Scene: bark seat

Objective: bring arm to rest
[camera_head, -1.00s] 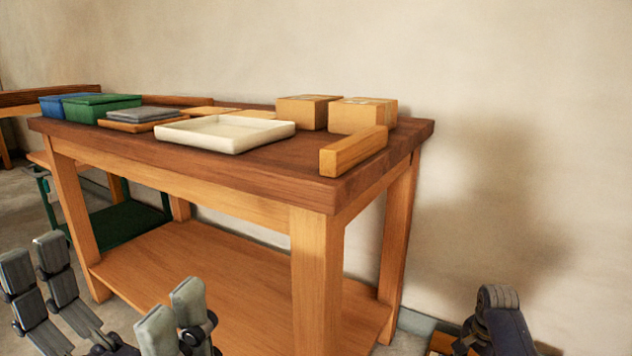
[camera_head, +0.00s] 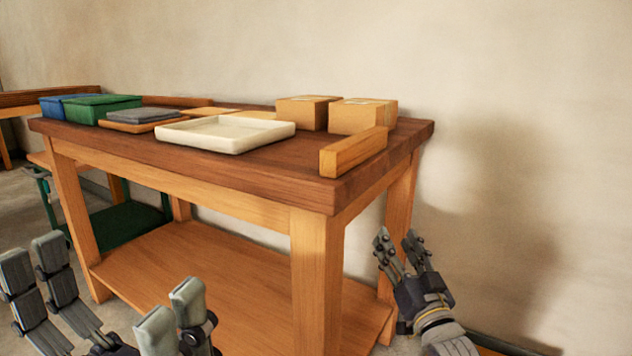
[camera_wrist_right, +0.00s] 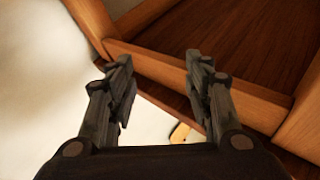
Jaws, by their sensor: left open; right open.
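My left gripper (camera_head: 112,300) is at the lower left of the head view, in front of the workbench. Its grey fingers are spread wide and empty. My right gripper (camera_head: 402,243) is at the lower right of the head view, beside the right end of the bench. Its fingers point up and are apart with nothing between them. In the right wrist view the right gripper (camera_wrist_right: 160,85) is also open and empty, with the bench's wooden frame (camera_wrist_right: 150,65) beyond it.
The wooden workbench (camera_head: 190,168) carries a white tray (camera_head: 225,134), two cardboard boxes (camera_head: 307,112), a wooden block (camera_head: 352,152), a green bin (camera_head: 101,107) and a blue bin (camera_head: 55,105). A green cart (camera_head: 125,222) stands behind it at left. The plain wall (camera_head: 530,130) is at right.

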